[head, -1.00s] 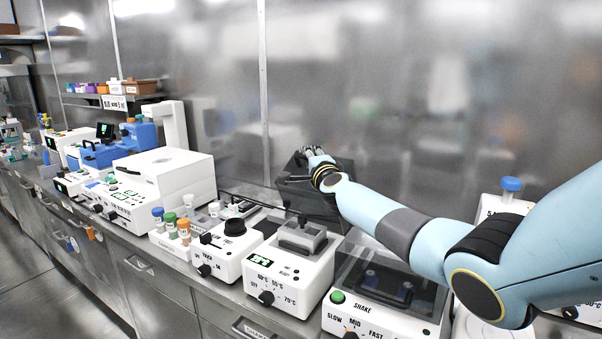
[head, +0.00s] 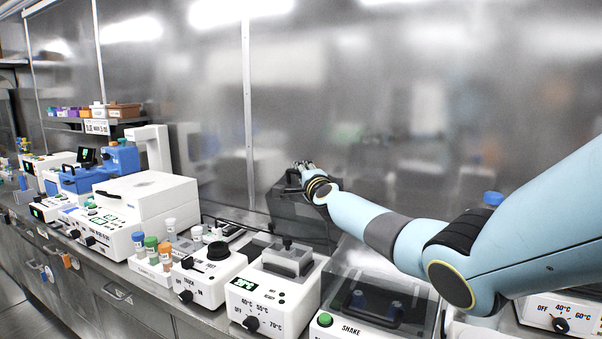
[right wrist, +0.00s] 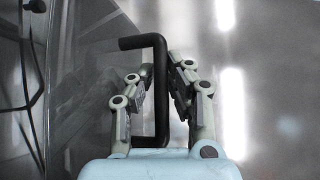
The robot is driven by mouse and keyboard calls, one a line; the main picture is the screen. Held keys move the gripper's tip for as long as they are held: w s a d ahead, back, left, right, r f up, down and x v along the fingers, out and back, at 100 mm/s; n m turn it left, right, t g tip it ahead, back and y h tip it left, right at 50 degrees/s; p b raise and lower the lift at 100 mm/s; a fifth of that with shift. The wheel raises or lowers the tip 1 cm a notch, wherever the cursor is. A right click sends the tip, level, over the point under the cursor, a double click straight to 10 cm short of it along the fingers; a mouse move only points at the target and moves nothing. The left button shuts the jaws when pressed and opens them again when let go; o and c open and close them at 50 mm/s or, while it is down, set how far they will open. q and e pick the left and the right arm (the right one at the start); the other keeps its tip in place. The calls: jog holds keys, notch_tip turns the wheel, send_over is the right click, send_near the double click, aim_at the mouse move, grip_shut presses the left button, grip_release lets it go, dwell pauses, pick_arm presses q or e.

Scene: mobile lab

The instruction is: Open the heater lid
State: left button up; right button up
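The heater (head: 268,312) is a white box with a green display, a black knob and temperature marks, at the lower middle of the head view. A grey block (head: 288,259) sits on top of it, uncovered. Its dark see-through lid (head: 292,218) stands raised behind it, near the steel wall. My right gripper (head: 301,169) is at the lid's upper edge. In the right wrist view, the black lid handle (right wrist: 161,100) lies between the fingers of the right gripper (right wrist: 160,68), which are closed in around it. My left gripper is out of view.
A shaker (head: 372,302) with a clear cover stands right of the heater, under my right arm. A small white device (head: 205,275) and a rack of capped tubes (head: 153,267) stand to the left. A larger white machine (head: 150,205) is beyond them. The bench is crowded.

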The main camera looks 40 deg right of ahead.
jog(key=o, duration=0.4)
jog(key=shift+f, duration=0.15)
jog(key=v, duration=1.2)
